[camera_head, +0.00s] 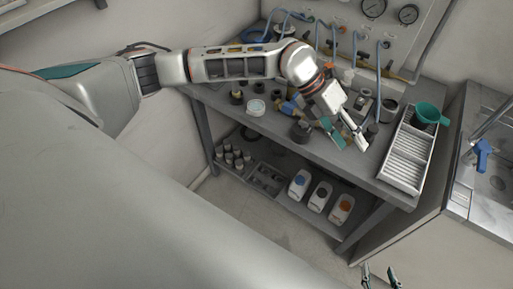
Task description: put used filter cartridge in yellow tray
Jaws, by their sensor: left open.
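My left gripper (349,141) is open over the workbench (375,158), its fingers pointing down and toward the bench's front edge. Nothing shows between its fingers. A dark cylindrical part (300,131) stands on the bench just left of it; I cannot tell whether this is the used filter cartridge. I cannot make out a yellow tray. My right gripper (379,274) shows only its fingertips at the bottom edge, apart and empty, well below the bench.
A white slatted rack (407,157) and a green funnel (430,113) are on the bench's right end. Small parts crowd its left and back. Gauges (374,8) and blue hoses are behind. White bottles (320,196) stand on the lower shelf. A sink (495,180) is at right.

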